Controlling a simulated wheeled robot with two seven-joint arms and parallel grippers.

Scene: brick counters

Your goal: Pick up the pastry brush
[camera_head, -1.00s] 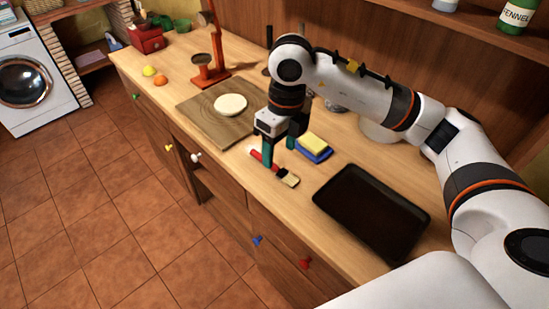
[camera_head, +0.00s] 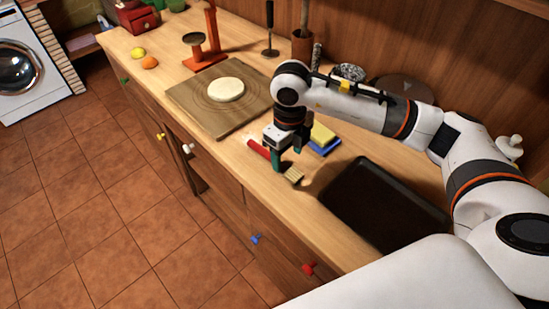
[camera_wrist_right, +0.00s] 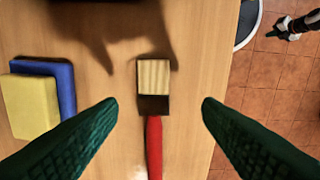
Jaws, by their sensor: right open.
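The pastry brush has a red handle, a dark ferrule and pale bristles. In the head view its red handle (camera_head: 258,148) and bristles (camera_head: 293,175) show on the counter, with the middle partly hidden by my gripper. In the right wrist view the brush (camera_wrist_right: 154,105) lies flat between my fingertips, bristles toward the top and the handle running off the bottom edge. My right gripper (camera_head: 287,164) is open above the brush, with one green finger on each side of it (camera_wrist_right: 160,105). The fingers do not touch the brush in the wrist view.
A blue and yellow sponge (camera_head: 322,135) lies close beside the right gripper. A black tray (camera_head: 375,205) is to the right. A wooden board (camera_head: 190,97) with a pale dough disc (camera_head: 226,90) is to the left. The counter's front edge runs near the brush.

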